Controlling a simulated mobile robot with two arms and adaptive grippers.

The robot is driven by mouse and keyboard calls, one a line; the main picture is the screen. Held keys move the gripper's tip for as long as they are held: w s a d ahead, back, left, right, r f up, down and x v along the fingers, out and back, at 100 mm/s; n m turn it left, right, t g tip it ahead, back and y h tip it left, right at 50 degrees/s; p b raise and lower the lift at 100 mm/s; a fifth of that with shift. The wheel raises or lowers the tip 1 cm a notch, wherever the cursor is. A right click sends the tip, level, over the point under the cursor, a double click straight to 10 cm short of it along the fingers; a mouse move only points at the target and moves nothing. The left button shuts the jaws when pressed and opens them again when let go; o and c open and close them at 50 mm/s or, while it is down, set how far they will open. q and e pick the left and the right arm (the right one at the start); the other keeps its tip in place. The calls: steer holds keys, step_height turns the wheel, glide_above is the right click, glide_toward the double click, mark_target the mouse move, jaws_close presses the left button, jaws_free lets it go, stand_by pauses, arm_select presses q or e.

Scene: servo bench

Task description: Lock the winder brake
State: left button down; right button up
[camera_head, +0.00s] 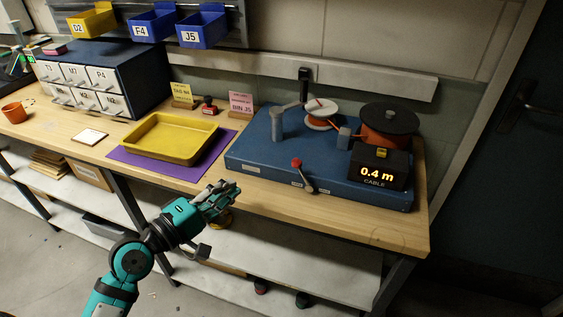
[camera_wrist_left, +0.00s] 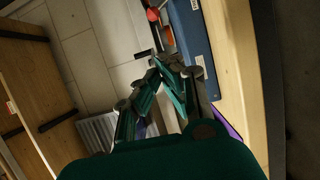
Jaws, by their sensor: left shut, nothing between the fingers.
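The winder (camera_head: 255,160) is a blue box on the right half of the bench. On its front edge is a small lever with a red knob (camera_head: 296,162), likely the brake; its grey arm slants down to the right. A reel with an orange core and black flange (camera_head: 388,122) and a smaller white and orange spool (camera_head: 320,113) sit on top. My left gripper (camera_head: 232,190) is shut and empty, in front of the bench edge, left of the lever and apart from it. The winder's blue side (camera_wrist_left: 192,35) shows in the left wrist view. My right gripper is not in view.
A yellow tray (camera_head: 172,138) on a purple mat (camera_head: 122,157) lies left of the winder. A display reading 0.4 m (camera_head: 378,170) stands on the winder's right. A drawer cabinet (camera_head: 135,65), an orange cup (camera_head: 14,112) and hanging bins (camera_head: 150,28) are farther left.

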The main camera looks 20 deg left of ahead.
mark_target(303, 175)
arm_select(q)
steer(key=p+x, duration=0.1)
steer(key=x, duration=0.3)
steer(key=d+p+x, duration=0.1)
steer(key=x, duration=0.2)
steer(key=p+x, duration=0.1)
steer(key=x, duration=0.3)
steer(key=shift+d+r+p, duration=0.2)
steer(key=shift+d+p, duration=0.2)
steer(key=shift+w+d, duration=0.2)
steer(key=shift+d, duration=0.45)
steer(key=shift+f, duration=0.15)
steer(key=shift+w, duration=0.1)
